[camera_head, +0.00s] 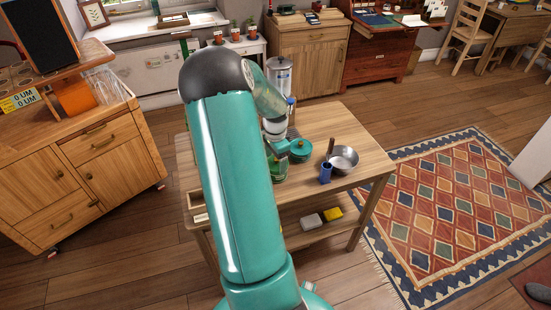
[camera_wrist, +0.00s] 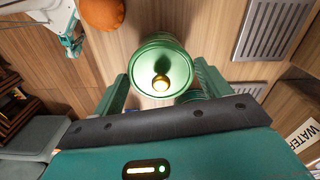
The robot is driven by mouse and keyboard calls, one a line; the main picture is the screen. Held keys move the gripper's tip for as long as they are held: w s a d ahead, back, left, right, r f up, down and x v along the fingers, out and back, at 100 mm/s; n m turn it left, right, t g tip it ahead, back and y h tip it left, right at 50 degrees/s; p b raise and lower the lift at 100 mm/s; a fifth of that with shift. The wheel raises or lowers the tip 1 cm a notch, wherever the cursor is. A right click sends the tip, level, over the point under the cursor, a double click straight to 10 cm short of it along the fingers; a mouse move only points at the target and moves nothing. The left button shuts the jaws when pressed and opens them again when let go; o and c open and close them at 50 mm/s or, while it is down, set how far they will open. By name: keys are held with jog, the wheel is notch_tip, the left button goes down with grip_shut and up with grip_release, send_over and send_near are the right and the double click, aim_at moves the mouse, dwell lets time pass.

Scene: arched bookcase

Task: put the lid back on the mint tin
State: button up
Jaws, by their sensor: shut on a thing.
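A round green lid (camera_wrist: 158,55) with a small brass knob sits between the two fingers of my gripper (camera_wrist: 162,88) in the wrist view. The fingers are shut on it from both sides. In the head view my gripper (camera_head: 290,149) is over the wooden table, with the round green lid (camera_head: 301,147) at its end. A green vessel (camera_head: 279,170), perhaps the mint tin, stands on the table just below and left of it, partly hidden by my arm. I cannot tell whether the lid touches it.
A metal pan (camera_head: 344,159) and a small blue cup (camera_head: 326,173) stand close by on the right of the table. The lower shelf holds a yellow block (camera_head: 332,214). The table's front right is clear.

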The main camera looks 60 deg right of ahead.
jog(key=o, duration=1)
jog(key=shift+r, duration=0.1)
jog(key=shift+r, duration=3.4)
jog(key=shift+c, duration=0.4)
grip_shut()
jog(key=shift+f, duration=0.55)
